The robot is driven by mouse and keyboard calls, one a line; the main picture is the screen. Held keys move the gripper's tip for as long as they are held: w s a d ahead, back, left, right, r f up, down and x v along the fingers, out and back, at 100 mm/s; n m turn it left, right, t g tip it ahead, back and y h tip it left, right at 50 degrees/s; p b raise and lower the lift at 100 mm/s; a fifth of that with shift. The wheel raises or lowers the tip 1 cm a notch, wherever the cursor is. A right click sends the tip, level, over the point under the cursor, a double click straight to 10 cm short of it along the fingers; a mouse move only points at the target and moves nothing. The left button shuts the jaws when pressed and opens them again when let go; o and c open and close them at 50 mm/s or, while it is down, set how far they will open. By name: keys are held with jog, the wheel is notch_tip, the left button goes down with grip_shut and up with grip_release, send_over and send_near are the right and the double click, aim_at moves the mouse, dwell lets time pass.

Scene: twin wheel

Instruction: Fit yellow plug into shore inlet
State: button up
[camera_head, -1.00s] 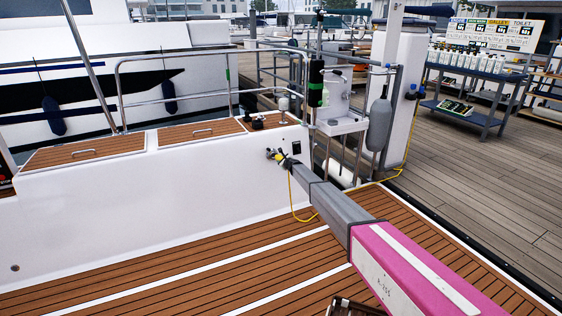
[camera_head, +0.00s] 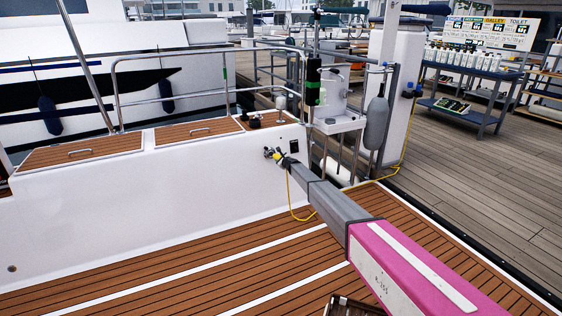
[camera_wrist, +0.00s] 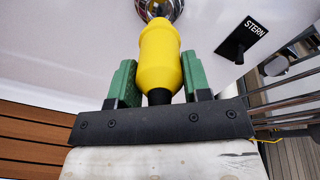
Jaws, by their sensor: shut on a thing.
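The yellow plug (camera_wrist: 160,60) is held between the green fingers of my gripper (camera_wrist: 158,68), which is shut on it. Its front end points at the round metal shore inlet (camera_wrist: 162,8) in the white wall and overlaps its lower rim in the wrist view. I cannot tell how deep the plug sits, or whether it touches. In the head view the inlet (camera_head: 268,153) is a small metal fitting on the wall, with the plug (camera_head: 278,157) right beside it at the end of my arm. The plug's front end is partly hidden.
A yellow cable (camera_head: 290,200) hangs below my gripper in a loop. A black switch plate labelled STERN (camera_wrist: 241,40) is on the wall right of the inlet. A steel railing (camera_head: 210,55) stands above the wall.

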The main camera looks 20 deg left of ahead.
aim_at(277, 157)
jog(key=shift+x, duration=2.45)
jog(key=shift+s+d, duration=0.1)
dwell(3.1)
jog(key=shift+v, duration=2.9)
jog(key=shift+d+r, duration=0.1)
jog(key=shift+r, duration=0.05)
